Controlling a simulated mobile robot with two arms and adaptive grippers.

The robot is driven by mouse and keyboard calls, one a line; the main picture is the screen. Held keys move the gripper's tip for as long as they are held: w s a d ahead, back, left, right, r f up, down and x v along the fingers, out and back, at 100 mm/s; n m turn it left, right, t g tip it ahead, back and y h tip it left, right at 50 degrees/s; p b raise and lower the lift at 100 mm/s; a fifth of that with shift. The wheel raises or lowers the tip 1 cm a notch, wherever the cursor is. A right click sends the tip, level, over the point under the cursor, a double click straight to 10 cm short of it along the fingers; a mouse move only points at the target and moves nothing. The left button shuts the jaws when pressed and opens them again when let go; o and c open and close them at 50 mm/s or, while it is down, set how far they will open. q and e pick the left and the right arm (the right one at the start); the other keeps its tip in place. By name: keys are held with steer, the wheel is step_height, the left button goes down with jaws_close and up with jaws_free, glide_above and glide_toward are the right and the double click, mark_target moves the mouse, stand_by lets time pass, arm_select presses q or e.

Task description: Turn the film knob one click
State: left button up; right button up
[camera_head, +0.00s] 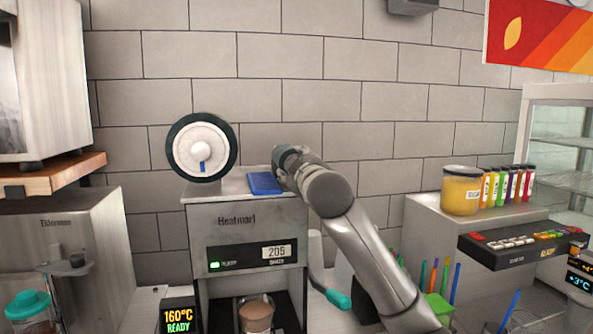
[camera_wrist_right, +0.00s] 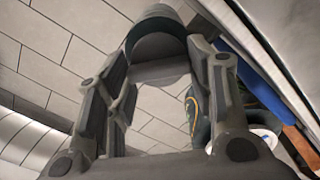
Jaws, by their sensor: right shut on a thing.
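The cup sealer (camera_head: 248,228) stands in the middle of the head view. A round film reel (camera_head: 183,150) with a black rim, a pale disc and a short blue mark pointing down is at its upper left. My right gripper (camera_head: 283,160) is just above the sealer's top, right of the reel and by a blue pad (camera_head: 264,183). In the right wrist view its fingers are shut on a dark rounded thing (camera_wrist_right: 158,42), seemingly the film knob. My left gripper is not in view.
A cup (camera_head: 256,316) sits in the sealer's bay. A teal-ended handle (camera_head: 338,299) sticks out at the sealer's right. A wooden shelf (camera_head: 50,172) is at left. A yellow jar (camera_head: 461,192) and several coloured tubes stand at right, with a keypad panel (camera_head: 515,246) below.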

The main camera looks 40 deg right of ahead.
steer(key=shift+d+f+m+b, duration=0.1)
steer(key=shift+m+b, duration=0.25)
steer(key=shift+m, duration=3.55)
steer(key=shift+d+m+b, duration=0.1)
steer(key=shift+m+b, duration=0.25)
steer(key=shift+m, duration=3.55)
steer(key=shift+s, duration=0.1)
steer(key=o, duration=0.7)
steer(key=shift+o, duration=0.2)
steer(key=v, duration=1.2)
